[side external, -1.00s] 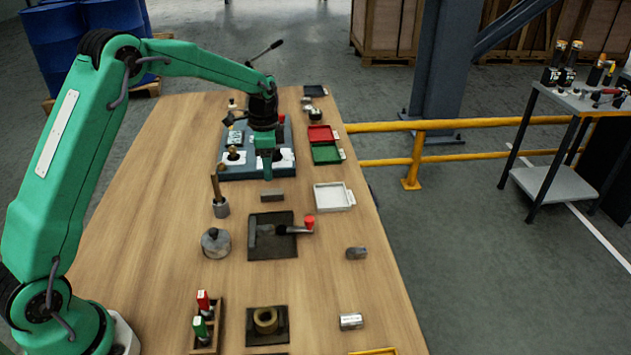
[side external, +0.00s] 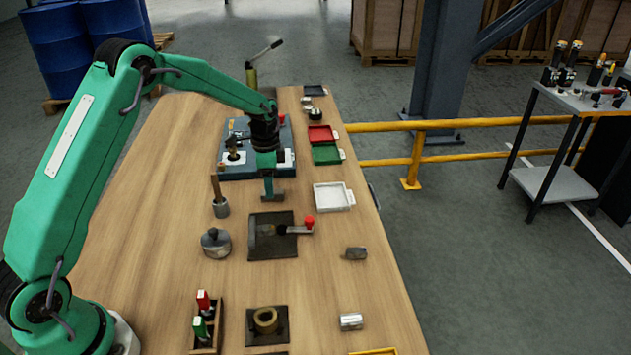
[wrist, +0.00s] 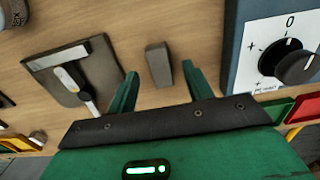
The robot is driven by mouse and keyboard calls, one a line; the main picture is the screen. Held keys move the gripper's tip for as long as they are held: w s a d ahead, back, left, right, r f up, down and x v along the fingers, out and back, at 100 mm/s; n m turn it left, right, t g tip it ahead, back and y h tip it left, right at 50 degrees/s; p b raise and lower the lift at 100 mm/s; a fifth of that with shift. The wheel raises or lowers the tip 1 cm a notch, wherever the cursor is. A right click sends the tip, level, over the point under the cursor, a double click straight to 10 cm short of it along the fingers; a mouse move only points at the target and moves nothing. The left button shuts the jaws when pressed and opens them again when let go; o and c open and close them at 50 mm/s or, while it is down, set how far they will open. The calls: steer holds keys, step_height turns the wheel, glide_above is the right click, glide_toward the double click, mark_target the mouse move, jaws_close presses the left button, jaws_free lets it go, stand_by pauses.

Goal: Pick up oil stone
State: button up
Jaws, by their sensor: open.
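The oil stone, taken to be the small grey rectangular block (wrist: 159,64), lies on the wooden table in the wrist view. It shows between and slightly beyond the fingertips of my gripper (wrist: 160,70). The two green fingers are apart, one on each side of the block, with nothing held. In the side view my gripper (side external: 272,197) points down over the block's place, and mostly hides it. I cannot tell the exact height of the fingertips above the table.
A dark plate (side external: 259,246) with a red-knobbed lever (side external: 298,229) lies nearer the side camera. The blue-grey panel unit (side external: 228,174) stands just behind.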

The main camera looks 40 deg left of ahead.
steer(key=shift+f, duration=1.25)
jaws_close()
steer(key=shift+r, duration=0.2)
steer(key=shift+r, duration=0.65)
steer(key=r, duration=0.1)
steer(key=d+r, duration=0.1)
steer(key=r, duration=0.1)
steer(key=shift+s+r, duration=0.1)
steer(key=shift+s, duration=0.05)
steer(key=s+d+r, duration=0.4)
steer(key=d+r, duration=0.2)
steer(key=d, duration=0.3)
steer(key=shift+s+d, duration=0.2)
steer(key=shift+d, duration=0.15)
